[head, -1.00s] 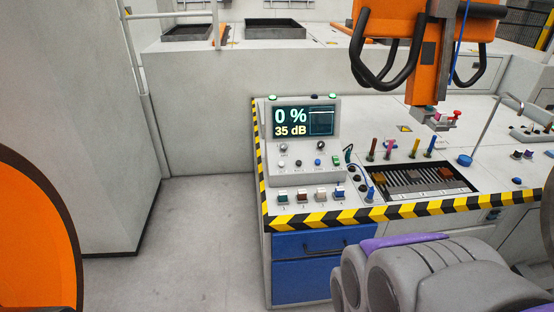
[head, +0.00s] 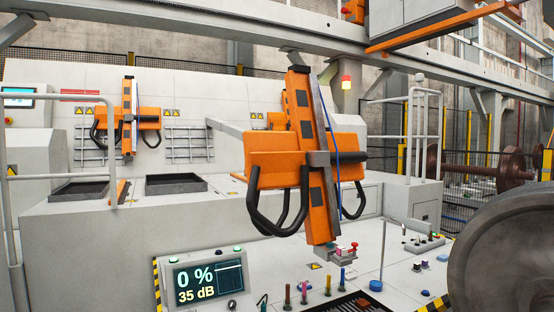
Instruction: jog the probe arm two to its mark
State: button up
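Two orange probe arms show in the head view. The near one (head: 318,160), with black loop handles and a tilted orange column, hangs over the console top. The far one (head: 129,122) stands upright against the white back wall. I cannot tell which is arm two, and I cannot make out a mark. The white control console (head: 398,262) has a display (head: 208,282) reading 0 % and 35 dB. Several coloured-tip levers (head: 326,285) stand beside it, and their slotted panel is cut off by the bottom edge. My gripper is not in view.
A large dark grey wheel-like disc (head: 505,250) fills the lower right, close to me. Two black trays (head: 176,184) sit on the white bench at the back. A grey overhead beam (head: 280,35) crosses above, with a lit beacon (head: 346,83). Rust-brown wheelsets (head: 500,168) stand behind.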

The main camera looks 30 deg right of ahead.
jog(key=shift+d, duration=0.6)
jog(key=c, duration=0.5)
jog(key=shift+a, duration=0.1)
grip_shut()
jog(key=shift+a, duration=0.4)
jog(key=shift+d, duration=0.35)
jog(key=shift+a, duration=0.1)
